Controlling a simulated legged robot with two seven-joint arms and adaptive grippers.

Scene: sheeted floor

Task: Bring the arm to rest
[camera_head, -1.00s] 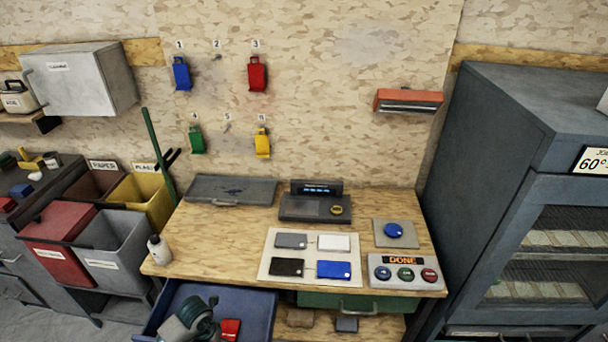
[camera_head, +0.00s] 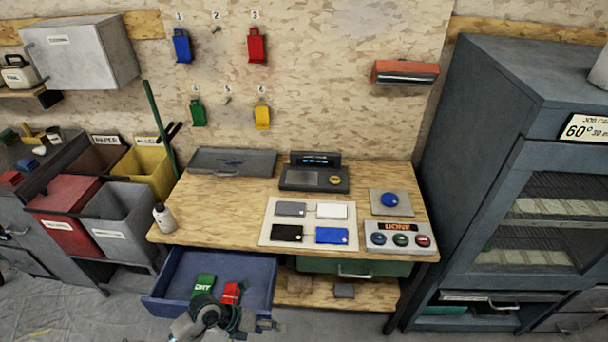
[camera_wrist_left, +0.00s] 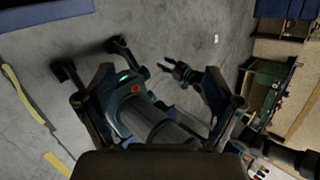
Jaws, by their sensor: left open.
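My left gripper (camera_head: 222,312) is open at the bottom of the head view, at the front of the open blue drawer (camera_head: 175,290). It shows no object held. Its fingers appear dark in the left wrist view, spread on either side of grey and dark parts of my own body, with grey floor beyond. A green tag marked DRY (camera_head: 203,284) and a red tag (camera_head: 231,293) lie in the drawer, just beyond the gripper.
The wooden workbench (camera_head: 230,225) holds a card board (camera_head: 310,236), a scale-like device (camera_head: 313,180), a button panel (camera_head: 399,240) and a white bottle (camera_head: 164,218). Bins (camera_head: 65,220) stand left, a grey cabinet (camera_head: 490,130) right. Grey floor (camera_head: 50,310) is clear at lower left.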

